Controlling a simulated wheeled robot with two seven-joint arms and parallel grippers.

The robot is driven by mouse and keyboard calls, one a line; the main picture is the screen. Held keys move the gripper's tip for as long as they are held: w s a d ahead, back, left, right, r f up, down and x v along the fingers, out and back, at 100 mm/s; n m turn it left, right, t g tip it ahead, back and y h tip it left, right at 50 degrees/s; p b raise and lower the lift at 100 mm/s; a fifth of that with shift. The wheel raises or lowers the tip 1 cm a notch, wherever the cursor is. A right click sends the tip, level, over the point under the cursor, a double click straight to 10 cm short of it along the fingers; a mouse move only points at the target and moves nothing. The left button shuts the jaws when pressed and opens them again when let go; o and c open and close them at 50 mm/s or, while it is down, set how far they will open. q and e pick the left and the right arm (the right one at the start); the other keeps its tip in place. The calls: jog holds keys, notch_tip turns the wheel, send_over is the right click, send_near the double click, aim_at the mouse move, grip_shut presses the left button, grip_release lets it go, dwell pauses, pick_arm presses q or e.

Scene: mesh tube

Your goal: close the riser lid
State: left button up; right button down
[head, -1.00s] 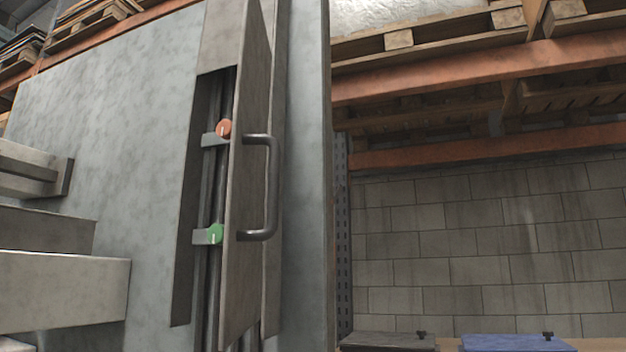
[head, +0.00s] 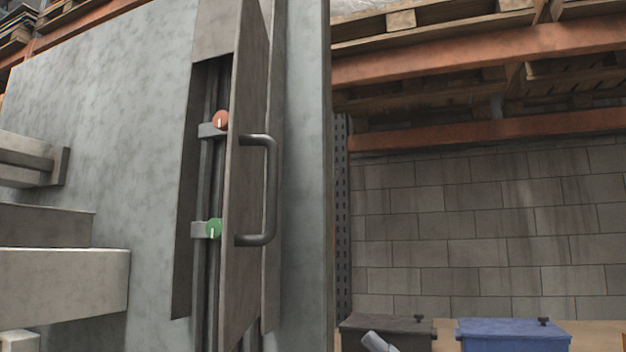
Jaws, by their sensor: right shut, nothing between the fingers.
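The riser lid (head: 246,190) is a tall, narrow grey panel standing open, swung out from the wall panel and seen nearly edge-on. A dark bar handle (head: 271,190) is on its right-hand face. Behind its left edge, the riser opening (head: 186,240) shows dark pipes, a red knob (head: 220,120) and a green knob (head: 214,229). The lid hides part of the opening. My right gripper (head: 374,342) just enters at the bottom edge, shut and empty, below and right of the lid and apart from it. My left gripper is not in view.
Grey steps (head: 62,285) jut out at the left. A dark grey bin (head: 400,330) and a blue bin (head: 514,334) stand at the lower right. An orange rack beam (head: 480,55) with pallets runs above.

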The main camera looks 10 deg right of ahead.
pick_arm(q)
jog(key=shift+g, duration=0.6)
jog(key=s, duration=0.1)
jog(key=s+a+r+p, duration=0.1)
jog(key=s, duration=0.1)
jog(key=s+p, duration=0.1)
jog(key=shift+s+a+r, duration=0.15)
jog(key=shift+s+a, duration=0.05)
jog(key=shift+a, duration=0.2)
pick_arm(e)
jog(key=s+a+r+n+g+h, duration=0.2)
jog(key=s+r+n+g+h, duration=0.5)
jog(key=s+r+n, duration=1)
jog(key=s+r, duration=0.7)
jog(key=s, duration=0.3)
jog(key=shift+a+r+g+h, duration=0.15)
jog(key=shift+a+g+h, duration=0.05)
jog(key=shift+g+h, duration=0.2)
jog(key=shift+a, duration=0.1)
jog(key=p, duration=0.7)
send_near(267, 148)
jog(key=a+f, duration=0.4)
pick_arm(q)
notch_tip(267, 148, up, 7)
pick_arm(e)
jog(key=shift+w+a+f, duration=0.15)
jog(key=shift+a, duration=0.55)
jog(key=shift+a, duration=0.1)
